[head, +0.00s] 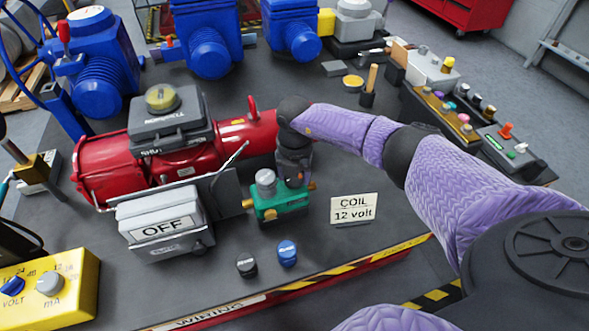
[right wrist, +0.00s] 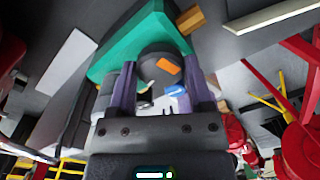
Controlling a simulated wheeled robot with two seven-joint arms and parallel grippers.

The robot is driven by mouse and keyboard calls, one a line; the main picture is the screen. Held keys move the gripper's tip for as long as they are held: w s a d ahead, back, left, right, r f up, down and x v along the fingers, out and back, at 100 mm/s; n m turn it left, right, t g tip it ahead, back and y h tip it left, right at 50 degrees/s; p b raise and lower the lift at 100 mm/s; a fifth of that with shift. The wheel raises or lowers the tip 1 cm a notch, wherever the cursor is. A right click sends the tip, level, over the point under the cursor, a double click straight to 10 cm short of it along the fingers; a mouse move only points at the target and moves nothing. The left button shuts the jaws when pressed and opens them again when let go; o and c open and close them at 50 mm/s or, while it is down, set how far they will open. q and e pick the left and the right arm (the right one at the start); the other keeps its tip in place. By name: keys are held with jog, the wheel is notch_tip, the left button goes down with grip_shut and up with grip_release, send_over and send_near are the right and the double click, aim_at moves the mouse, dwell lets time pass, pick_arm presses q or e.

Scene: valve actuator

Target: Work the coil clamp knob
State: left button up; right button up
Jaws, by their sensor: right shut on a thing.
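The green coil block (head: 283,205) stands on the dark bench, with brass pieces at its sides and a grey knob (head: 265,181) on its top. My right gripper (head: 293,180) reaches down over the right part of the block; its fingertips are mostly hidden in the head view. In the right wrist view, its two purple fingers (right wrist: 162,88) are shut around a dark round knob (right wrist: 155,66) with an orange mark, at the green block (right wrist: 130,40). My left gripper is not in view.
A "COIL 12 volt" sign (head: 353,209) stands right of the block. A grey "OFF" box (head: 163,226) and red actuator (head: 110,165) are on the left. A black terminal (head: 246,265) and blue terminal (head: 287,253) are in front. Bench right of the sign looks clear.

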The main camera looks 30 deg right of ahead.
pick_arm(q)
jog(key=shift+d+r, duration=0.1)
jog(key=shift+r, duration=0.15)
pick_arm(e)
jog(key=shift+m, duration=0.4)
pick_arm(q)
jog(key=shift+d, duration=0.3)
pick_arm(e)
jog(key=o, duration=1.3)
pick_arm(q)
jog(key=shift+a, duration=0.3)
pick_arm(e)
jog(key=shift+r+p, duration=0.3)
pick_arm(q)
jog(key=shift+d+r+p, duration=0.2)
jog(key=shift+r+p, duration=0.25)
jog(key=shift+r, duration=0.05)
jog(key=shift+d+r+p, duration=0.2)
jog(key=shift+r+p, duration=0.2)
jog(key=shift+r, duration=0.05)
pick_arm(e)
notch_tip(320, 180, up, 9)
jog(key=shift+r, duration=0.15)
